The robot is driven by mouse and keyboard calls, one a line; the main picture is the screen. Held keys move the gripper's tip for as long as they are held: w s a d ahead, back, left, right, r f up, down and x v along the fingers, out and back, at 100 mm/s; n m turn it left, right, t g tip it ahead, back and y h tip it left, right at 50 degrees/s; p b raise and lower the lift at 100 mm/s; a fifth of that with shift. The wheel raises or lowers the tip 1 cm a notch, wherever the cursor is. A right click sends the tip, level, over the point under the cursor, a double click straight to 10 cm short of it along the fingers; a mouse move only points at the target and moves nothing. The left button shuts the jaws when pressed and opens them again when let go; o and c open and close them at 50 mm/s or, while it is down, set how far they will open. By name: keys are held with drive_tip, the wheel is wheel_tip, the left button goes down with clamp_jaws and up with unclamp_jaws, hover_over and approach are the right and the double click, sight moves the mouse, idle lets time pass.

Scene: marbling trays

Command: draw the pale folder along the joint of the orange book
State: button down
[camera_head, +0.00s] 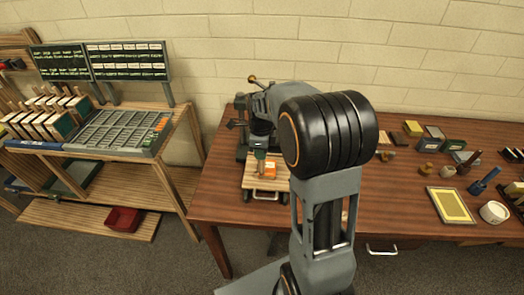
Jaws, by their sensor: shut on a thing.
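The orange book (270,171) lies on a pale wooden board (262,184) at the left part of the brown table, partly hidden by my gripper and arm. My gripper (260,154) points down just above the book's left part and is shut. The thing in it is tiny here, a narrow light piece that I take as the pale folder; its tip is close to the book, but I cannot tell whether it touches. The joint of the book is too small to make out.
A dark press-like stand (241,130) is just left of my gripper. My arm hides the table's middle. At right are a yellow framed sheet (452,205), a white bowl (493,212) and several small blocks. A slotted grey tray (120,132) stands on the left rack.

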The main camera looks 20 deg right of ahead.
drive_tip(key=shift+r+p, duration=2.6)
drive_tip(key=shift+r, duration=0.8)
drive_tip(key=shift+f, duration=0.15)
